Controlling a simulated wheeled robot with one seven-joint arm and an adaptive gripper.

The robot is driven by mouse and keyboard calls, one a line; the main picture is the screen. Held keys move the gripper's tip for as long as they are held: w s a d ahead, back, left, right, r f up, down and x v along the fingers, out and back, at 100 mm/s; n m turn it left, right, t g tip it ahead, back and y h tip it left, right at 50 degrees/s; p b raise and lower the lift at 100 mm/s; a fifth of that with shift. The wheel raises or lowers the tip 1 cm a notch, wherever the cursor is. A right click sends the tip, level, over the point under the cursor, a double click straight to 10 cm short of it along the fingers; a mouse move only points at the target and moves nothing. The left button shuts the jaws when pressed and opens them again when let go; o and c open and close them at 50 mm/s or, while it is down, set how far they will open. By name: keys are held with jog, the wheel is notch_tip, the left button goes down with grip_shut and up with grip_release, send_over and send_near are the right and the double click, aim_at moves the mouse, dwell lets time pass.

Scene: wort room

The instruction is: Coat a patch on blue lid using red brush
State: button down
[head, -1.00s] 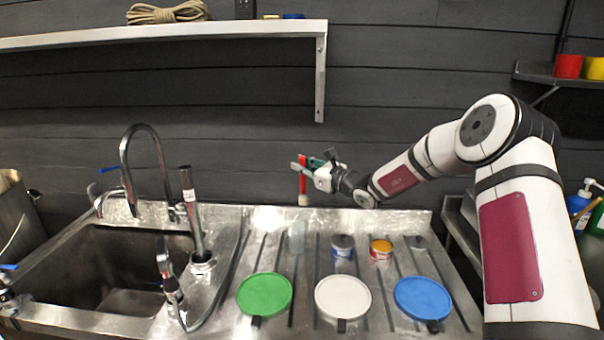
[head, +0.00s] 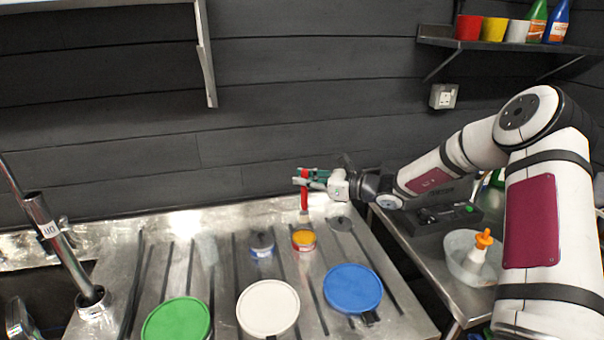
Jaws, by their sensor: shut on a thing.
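My gripper (head: 309,181) is shut on the red brush (head: 304,201), which hangs upright with its pale bristles down. The bristles are right over an orange-and-white tin (head: 303,244) with an orange top; I cannot tell whether they touch it. The blue lid (head: 352,289) lies flat on the steel drainboard, to the right and nearer than the tin. Its upper face looks plain blue, and a small dark tab shows at its near edge. My gripper is behind and left of it.
A white lid (head: 268,308) and a green lid (head: 177,321) lie left of the blue lid. A blue-and-white tin (head: 262,246) stands left of the orange tin. A grey disc (head: 340,224) lies behind. At right, a side counter holds a bowl (head: 468,262).

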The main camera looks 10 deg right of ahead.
aim_at(305, 195)
notch_tip(305, 195, down, 4)
jog(key=shift+w+d+f+b, duration=0.1)
jog(key=shift+f+b, duration=0.05)
jog(key=shift+b, duration=0.65)
jog(key=shift+f, duration=0.65)
jog(key=shift+f+b, duration=0.35)
jog(key=shift+f, duration=0.15)
dwell(0.7)
notch_tip(305, 195, up, 7)
jog(key=p, duration=0.3)
dwell(0.6)
dwell(0.4)
